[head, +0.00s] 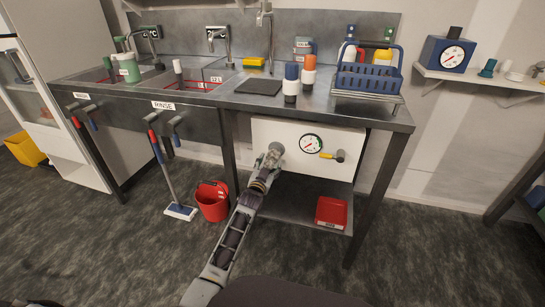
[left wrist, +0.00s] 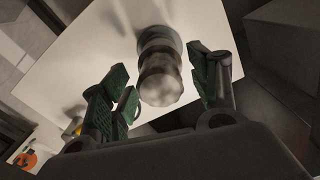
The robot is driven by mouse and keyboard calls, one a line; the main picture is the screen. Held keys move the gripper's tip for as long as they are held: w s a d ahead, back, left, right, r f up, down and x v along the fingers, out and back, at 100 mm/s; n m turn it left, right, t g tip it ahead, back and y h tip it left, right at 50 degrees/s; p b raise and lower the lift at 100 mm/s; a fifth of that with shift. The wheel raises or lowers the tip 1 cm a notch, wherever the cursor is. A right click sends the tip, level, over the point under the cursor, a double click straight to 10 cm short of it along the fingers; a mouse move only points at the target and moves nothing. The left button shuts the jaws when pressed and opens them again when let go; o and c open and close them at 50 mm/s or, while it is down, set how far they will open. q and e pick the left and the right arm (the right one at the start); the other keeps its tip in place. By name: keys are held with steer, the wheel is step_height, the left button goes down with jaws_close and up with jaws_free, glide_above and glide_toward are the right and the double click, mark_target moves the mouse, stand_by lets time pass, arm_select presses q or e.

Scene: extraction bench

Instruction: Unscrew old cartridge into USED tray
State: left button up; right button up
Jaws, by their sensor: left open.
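The old cartridge (left wrist: 162,86) is a grey, rounded cylinder standing out from the white panel (left wrist: 85,50) in the left wrist view. In the head view it is mostly hidden by my left gripper (head: 268,160), which reaches up to the white panel (head: 262,133) under the bench. The left wrist view shows my left gripper (left wrist: 160,80) open, its green-padded fingers on either side of the cartridge with gaps on both sides. A red tray (head: 331,212), which seems to be the USED tray, sits on the lower shelf; its label is too small to read. My right gripper is out of view.
A pressure gauge (head: 311,144) and a yellow-handled valve (head: 331,156) sit on the panel right of my gripper. The lower shelf (head: 290,205) is bare left of the tray. A bench leg (head: 372,195) stands right of it. A red bucket (head: 212,200) is on the floor left.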

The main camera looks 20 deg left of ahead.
arm_select(q)
steer(key=m, duration=0.3)
steer(key=shift+m, duration=1.4)
